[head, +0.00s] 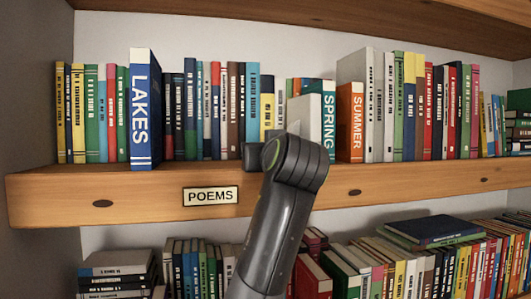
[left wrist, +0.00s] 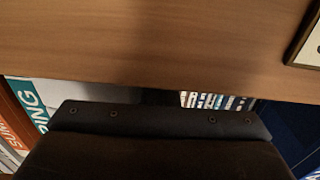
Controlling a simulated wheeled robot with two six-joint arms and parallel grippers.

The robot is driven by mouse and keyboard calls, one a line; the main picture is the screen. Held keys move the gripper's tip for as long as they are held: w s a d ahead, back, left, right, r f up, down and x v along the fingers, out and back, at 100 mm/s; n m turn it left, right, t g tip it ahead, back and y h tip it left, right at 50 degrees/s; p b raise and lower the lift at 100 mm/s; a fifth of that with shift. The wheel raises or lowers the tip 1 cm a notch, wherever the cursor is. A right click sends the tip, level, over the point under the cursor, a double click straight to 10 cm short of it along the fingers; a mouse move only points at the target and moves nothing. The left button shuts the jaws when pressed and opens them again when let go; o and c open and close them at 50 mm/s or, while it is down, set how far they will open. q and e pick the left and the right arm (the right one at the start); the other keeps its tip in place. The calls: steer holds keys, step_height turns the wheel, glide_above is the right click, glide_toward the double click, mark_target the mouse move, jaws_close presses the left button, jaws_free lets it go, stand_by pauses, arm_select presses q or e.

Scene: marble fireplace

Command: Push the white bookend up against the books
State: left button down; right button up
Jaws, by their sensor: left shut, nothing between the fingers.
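A white upright panel (head: 304,112), which looks like the white bookend, stands on the upper shelf just left of the teal SPRING book (head: 328,115). My arm hides its lower part, and I cannot tell whether it touches the books. My left gripper (head: 251,156) is at the shelf's front edge, left of the panel. It is shut and empty, with its tips partly hidden by the wrist. In the left wrist view the dark gripper body (left wrist: 160,125) fills the bottom, with a white surface (left wrist: 75,93) and the SPRING book (left wrist: 35,105) at the left. My right gripper is not seen.
The wooden shelf (head: 400,180) carries a POEMS label (head: 211,196). The blue LAKES book (head: 141,110) and orange SUMMER book (head: 350,122) stick out in the row. Books stand closely to the left and right. A lower shelf holds more books (head: 440,265).

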arm_select(q)
steer(key=shift+w+d, duration=0.15)
steer(key=shift+d, duration=0.3)
steer(key=shift+w+d+f+p, duration=0.1)
steer(key=shift+w+d+p, duration=0.15)
steer(key=shift+d+p, duration=0.6)
steer(key=shift+d, duration=0.3)
steer(key=shift+w+d, duration=0.2)
steer(key=shift+d, duration=0.45)
steer(key=shift+d+p, duration=0.15)
steer(key=shift+p, duration=0.2)
steer(key=shift+f, duration=0.1)
